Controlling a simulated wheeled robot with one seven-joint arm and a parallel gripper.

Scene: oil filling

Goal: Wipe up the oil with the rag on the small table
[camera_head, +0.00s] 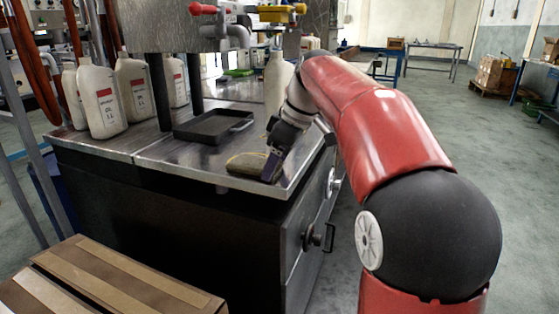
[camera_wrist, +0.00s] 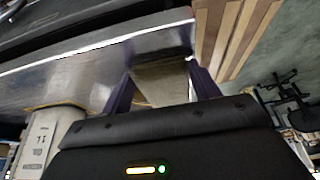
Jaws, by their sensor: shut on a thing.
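My gripper (camera_head: 272,166) is low over the near right corner of a metal-topped cabinet (camera_head: 215,173). It is shut on a folded yellow-green rag (camera_head: 248,164), which is at the metal surface. In the wrist view the rag (camera_wrist: 160,84) sits between the two dark purple fingers of my gripper (camera_wrist: 160,90). I cannot tell whether the rag presses on the metal or hangs just above it. The metal top is shiny with reflections, and I cannot clearly make out a patch of oil on it. The rag's underside is hidden.
A black tray (camera_head: 213,126) lies behind the rag. Several white bottles with red labels (camera_head: 100,100) stand at the left, and another white bottle (camera_head: 277,82) stands behind my gripper. A cardboard box (camera_head: 110,280) is at the front left. The floor at the right is open.

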